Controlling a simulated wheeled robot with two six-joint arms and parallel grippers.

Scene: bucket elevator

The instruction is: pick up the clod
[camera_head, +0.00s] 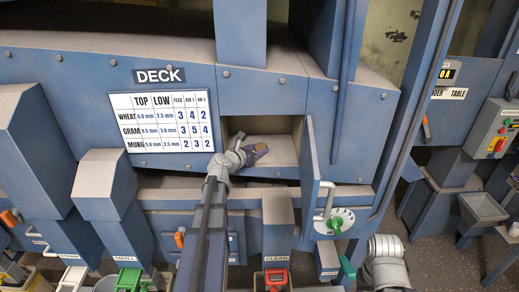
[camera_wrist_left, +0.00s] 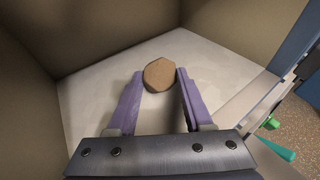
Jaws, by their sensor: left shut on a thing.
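The clod (camera_wrist_left: 159,75) is a brown, roughly rounded lump in the left wrist view. It sits between the tips of the two purple fingers of my left gripper (camera_wrist_left: 160,80), which is shut on it. Pale floor of the compartment shows around and behind it. In the head view my left gripper (camera_head: 257,151) reaches into the open compartment (camera_head: 280,146) in the blue deck machine. The clod is too small and covered to make out clearly there. My right gripper is not in view.
The compartment's blue door (camera_head: 310,160) stands open on the right, with a handle (camera_head: 325,199) and a green-knobbed dial (camera_head: 335,224) beside it. Beige walls enclose the compartment in the left wrist view. A DECK settings chart (camera_head: 161,122) is at the left.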

